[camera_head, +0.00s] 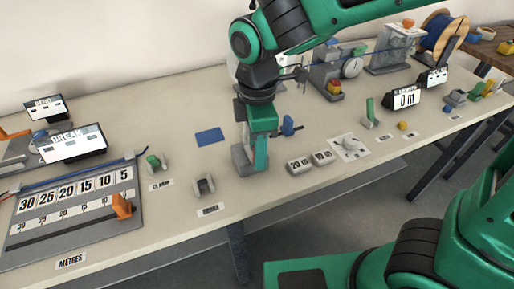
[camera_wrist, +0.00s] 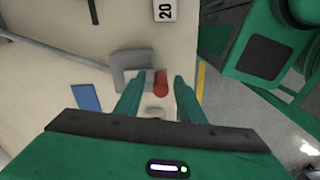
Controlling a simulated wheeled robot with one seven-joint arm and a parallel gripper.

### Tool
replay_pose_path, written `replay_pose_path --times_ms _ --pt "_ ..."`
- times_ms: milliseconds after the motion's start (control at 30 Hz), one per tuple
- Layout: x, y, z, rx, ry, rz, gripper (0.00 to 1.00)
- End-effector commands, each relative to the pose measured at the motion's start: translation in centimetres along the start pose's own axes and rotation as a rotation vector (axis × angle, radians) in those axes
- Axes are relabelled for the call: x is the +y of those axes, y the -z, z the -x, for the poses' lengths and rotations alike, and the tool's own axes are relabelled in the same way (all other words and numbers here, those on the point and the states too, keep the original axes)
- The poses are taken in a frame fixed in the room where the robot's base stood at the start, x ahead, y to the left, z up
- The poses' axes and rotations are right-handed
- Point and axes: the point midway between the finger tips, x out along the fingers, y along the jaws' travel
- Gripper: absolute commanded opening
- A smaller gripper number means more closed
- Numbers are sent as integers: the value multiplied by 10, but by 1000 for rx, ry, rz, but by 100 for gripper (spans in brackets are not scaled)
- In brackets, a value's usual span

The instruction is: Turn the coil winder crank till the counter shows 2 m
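The counter display (camera_head: 405,98) at the right of the bench appears to read 0 m. My gripper (camera_head: 258,165) points down over the front middle of the bench, beside a grey block (camera_head: 241,160). In the wrist view my gripper (camera_wrist: 160,80) is open, its two green fingers on either side of a red cylindrical knob (camera_wrist: 161,84). Gaps show between the knob and both fingers. The knob is beside the grey block (camera_wrist: 135,58) and is hidden in the head view. I cannot tell for certain whether it is the winder crank's handle.
A blue pad (camera_head: 210,136) lies behind my gripper. Number blocks, one marked 20 (camera_head: 299,165), stand to its right. A METRES board (camera_head: 75,210) with an orange slider lies at the left. A blue cable spool (camera_head: 437,35) stands at the back right. The bench's front edge is close.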

Motion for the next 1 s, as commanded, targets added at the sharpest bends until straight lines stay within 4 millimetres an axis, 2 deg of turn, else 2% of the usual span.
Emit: replay_pose_path --times_ms 367,500,533,800,1000 --pt "0 0 -6 0 0 0 36" --pt "0 0 -5 0 0 -1 2" --pt "0 0 -5 0 0 -1 0" --pt "1 1 -5 1 -2 -15 0" --pt "1 4 -5 2 -3 -87 0"
